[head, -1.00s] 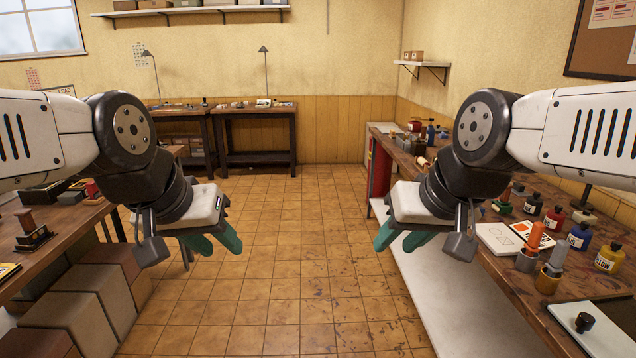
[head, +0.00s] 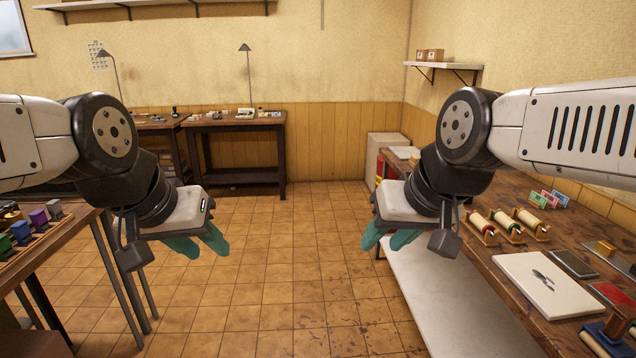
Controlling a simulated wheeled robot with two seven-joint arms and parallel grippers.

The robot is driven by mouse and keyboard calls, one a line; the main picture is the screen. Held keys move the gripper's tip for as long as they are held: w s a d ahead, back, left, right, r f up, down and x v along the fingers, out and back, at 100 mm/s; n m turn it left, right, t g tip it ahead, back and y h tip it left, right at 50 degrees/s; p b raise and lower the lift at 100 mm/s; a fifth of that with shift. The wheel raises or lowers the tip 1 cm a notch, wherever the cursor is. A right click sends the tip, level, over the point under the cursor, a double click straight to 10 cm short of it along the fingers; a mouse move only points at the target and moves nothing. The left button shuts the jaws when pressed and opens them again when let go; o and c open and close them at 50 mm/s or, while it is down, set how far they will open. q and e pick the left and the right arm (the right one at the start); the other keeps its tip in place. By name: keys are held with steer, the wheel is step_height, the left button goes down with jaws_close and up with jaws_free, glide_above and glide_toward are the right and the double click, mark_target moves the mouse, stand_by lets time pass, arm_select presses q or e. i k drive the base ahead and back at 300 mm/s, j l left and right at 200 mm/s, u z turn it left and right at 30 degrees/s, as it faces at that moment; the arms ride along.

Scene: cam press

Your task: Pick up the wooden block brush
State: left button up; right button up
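I cannot make out a wooden block brush for certain in the head view. A small yellow-brown block (head: 605,248) sits on a grey plate on the right bench, but it is too small to tell what it is. My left gripper (head: 207,249) has its teal fingers apart and empty, above the floor to the right of the left table. My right gripper (head: 383,246) is also open and empty, just left of the right bench. Neither touches anything.
The right bench (head: 515,212) holds rollers on wooden stands (head: 508,226), a white board with a dark mark (head: 537,284), and coloured cards (head: 550,199). The left table (head: 50,245) carries coloured blocks. A desk (head: 238,122) stands at the back wall. The tiled floor (head: 290,270) between is clear.

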mark_target(413, 160)
steer(key=i, duration=1.9)
steer(key=i+j+z, duration=0.15)
steer(key=i+z, duration=0.3)
steer(key=i, duration=0.45)
steer(key=i+z, duration=0.2)
steer(key=z, duration=0.25)
steer(key=i+z, duration=0.2)
steer(key=z, duration=0.25)
steer(key=i+z, duration=0.2)
steer(key=z, duration=0.25)
steer(key=i+z, duration=0.25)
steer(key=j+z, duration=0.15)
steer(key=z, duration=0.15)
